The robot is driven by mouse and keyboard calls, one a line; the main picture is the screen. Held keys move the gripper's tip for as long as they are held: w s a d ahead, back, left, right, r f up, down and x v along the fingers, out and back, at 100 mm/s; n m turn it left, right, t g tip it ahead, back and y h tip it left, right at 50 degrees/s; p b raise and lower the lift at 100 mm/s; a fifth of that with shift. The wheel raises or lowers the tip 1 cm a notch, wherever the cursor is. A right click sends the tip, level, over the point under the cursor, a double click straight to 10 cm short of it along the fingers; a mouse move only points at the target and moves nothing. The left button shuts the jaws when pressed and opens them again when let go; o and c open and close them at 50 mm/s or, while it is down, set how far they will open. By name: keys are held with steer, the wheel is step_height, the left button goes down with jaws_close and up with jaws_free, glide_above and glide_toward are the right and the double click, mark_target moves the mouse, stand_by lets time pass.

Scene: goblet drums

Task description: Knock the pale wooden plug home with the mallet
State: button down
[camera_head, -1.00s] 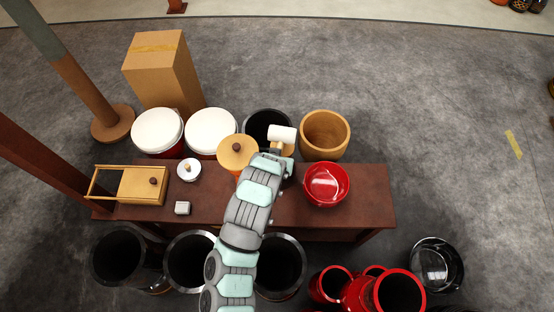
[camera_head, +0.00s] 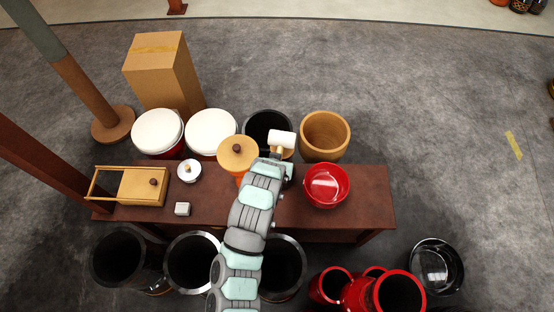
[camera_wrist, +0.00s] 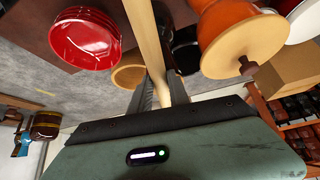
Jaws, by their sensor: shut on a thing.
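The mallet's white head (camera_head: 282,139) is at the far end of my arm in the head view, above the table's back edge. Its pale wooden handle (camera_head: 276,152) runs back into my gripper (camera_head: 273,159). In the wrist view the handle (camera_wrist: 146,35) passes between the fingers of my gripper (camera_wrist: 160,90), which is shut on it. The mallet head does not show there. A small white pot (camera_head: 189,174) on the table has a pale wooden knob-like piece (camera_head: 188,166) standing in its top. I cannot tell if this is the plug.
A wooden-lidded orange drum (camera_head: 238,154) stands close left of my gripper, and a red bowl (camera_head: 326,185) to its right. A slide-lid box (camera_head: 142,186) and small grey block (camera_head: 182,209) are on the table's left.

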steer(key=shift+r+p, duration=1.6)
steer(key=shift+r, duration=0.1)
steer(key=shift+r, duration=0.1)
steer(key=shift+r+p, duration=1.65)
steer(key=shift+r, duration=0.8)
